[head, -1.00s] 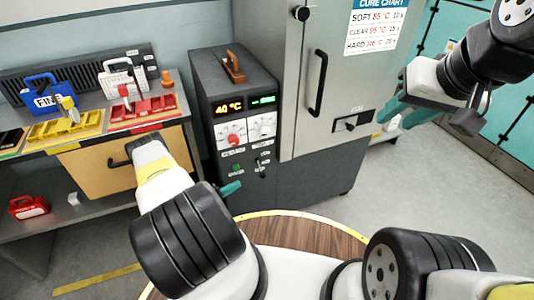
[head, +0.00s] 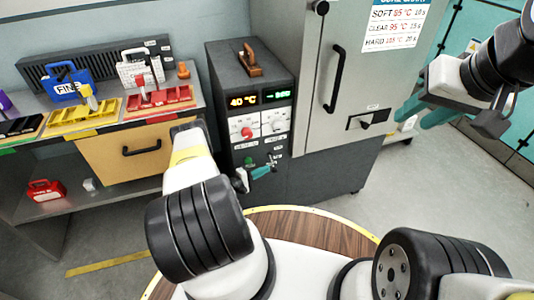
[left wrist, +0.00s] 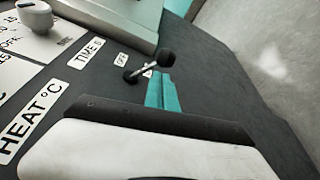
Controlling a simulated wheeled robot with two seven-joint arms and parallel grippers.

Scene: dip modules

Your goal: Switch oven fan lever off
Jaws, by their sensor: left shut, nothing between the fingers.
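The fan lever (left wrist: 149,67) is a short metal rod with black ends, on the dark oven front below the TIME S label in the left wrist view. A small label lies at either side of it; I cannot read them surely. My left gripper (left wrist: 162,92) is shut and empty, its teal fingertips close beside the lever; I cannot tell whether they touch. In the head view the left gripper (head: 262,171) is low at the oven (head: 248,110) front and partly covers the lever area. My right gripper (head: 424,111) is at the right, fingers apart and empty.
The oven shows 40 °C, with a red dial (head: 246,132) and a white dial above the lever. A grey cabinet (head: 340,70) stands right of it. A bench with a yellow tray (head: 82,120) and red tray (head: 160,100) is at left. A round wooden top (head: 310,225) is in front.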

